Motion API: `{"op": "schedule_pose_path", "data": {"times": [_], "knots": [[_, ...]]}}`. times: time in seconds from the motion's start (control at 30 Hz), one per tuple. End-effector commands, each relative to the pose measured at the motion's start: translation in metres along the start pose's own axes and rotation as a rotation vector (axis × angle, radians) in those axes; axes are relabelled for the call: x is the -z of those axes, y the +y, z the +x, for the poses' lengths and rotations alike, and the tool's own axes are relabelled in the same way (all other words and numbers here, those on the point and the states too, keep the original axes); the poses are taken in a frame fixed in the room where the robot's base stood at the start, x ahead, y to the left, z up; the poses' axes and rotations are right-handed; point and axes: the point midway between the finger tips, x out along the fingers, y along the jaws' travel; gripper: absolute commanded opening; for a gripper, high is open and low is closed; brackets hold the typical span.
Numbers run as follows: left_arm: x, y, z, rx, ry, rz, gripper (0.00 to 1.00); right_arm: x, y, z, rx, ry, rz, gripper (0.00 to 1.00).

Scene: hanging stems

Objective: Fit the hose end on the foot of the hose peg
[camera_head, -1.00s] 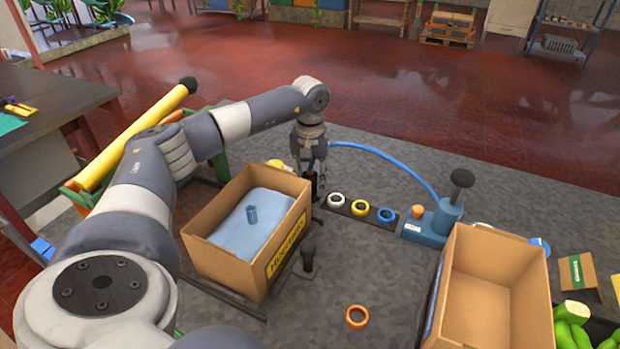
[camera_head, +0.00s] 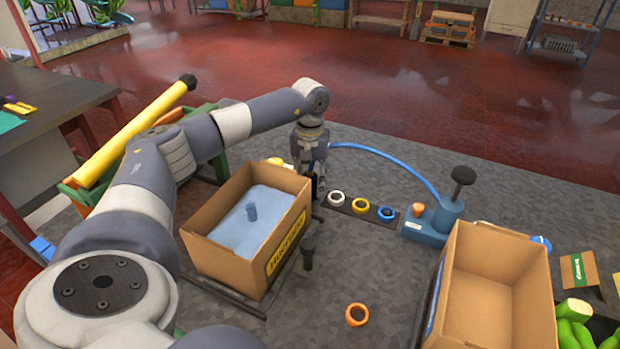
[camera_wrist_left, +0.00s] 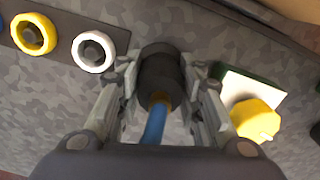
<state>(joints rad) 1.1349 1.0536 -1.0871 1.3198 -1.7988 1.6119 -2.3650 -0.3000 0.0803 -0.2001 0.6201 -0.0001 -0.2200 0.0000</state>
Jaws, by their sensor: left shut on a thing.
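My left gripper (camera_head: 314,176) points down behind the open cardboard box. It is shut on the dark hose end (camera_wrist_left: 160,75), which sits between both fingers in the left wrist view. The blue hose (camera_wrist_left: 155,125) leaves it at a brownish collar. In the head view the blue hose (camera_head: 385,155) arcs right to a blue pump (camera_head: 428,224) with a black handle. A dark upright post (camera_head: 308,255) stands in front of the box's right side; I cannot tell whether it is the hose peg. Contact below the hose end is hidden. My right gripper is not in view.
The cardboard box (camera_head: 218,254) has a blue lining and a small blue cylinder. A dark strip bears white (camera_head: 336,198), yellow (camera_head: 360,206) and blue (camera_head: 386,213) rings. An orange ring (camera_head: 357,315) lies in front. Another empty box (camera_head: 495,310) stands at right.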

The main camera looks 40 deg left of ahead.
Motion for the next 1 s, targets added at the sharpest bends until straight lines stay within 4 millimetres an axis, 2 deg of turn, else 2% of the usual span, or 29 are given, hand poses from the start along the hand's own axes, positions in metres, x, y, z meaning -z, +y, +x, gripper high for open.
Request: {"op": "schedule_pose_path", "data": {"times": [0.27, 0.3, 0.37, 0.4, 0.63, 0.7, 0.73, 1.0], "knots": [[-0.0001, 0.0000, 0.0005, 0.000, 0.000, 0.000, 0.02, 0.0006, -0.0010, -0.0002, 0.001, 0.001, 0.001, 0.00], [0.0000, 0.0001, 0.0005, 0.000, 0.000, 0.000, 0.41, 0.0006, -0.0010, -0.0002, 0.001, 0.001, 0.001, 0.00], [0.0000, 0.0001, 0.0005, 0.000, 0.000, 0.000, 0.54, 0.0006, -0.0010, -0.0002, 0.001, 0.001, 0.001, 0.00], [-0.0001, 0.0001, 0.0005, 0.000, 0.000, 0.000, 0.57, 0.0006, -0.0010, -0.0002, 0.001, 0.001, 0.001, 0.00], [-0.0001, 0.0001, 0.0005, 0.000, 0.000, 0.000, 0.57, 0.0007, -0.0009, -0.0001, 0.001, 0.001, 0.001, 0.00], [-0.0001, 0.0000, 0.0006, 0.000, 0.000, 0.000, 0.71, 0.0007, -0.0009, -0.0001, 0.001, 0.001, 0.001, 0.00], [-0.0001, 0.0000, 0.0006, 0.000, 0.000, 0.000, 0.74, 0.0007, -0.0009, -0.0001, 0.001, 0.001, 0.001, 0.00], [0.0000, 0.0000, 0.0004, 0.000, 0.000, 0.000, 0.74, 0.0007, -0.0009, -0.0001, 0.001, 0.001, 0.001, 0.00]]}}
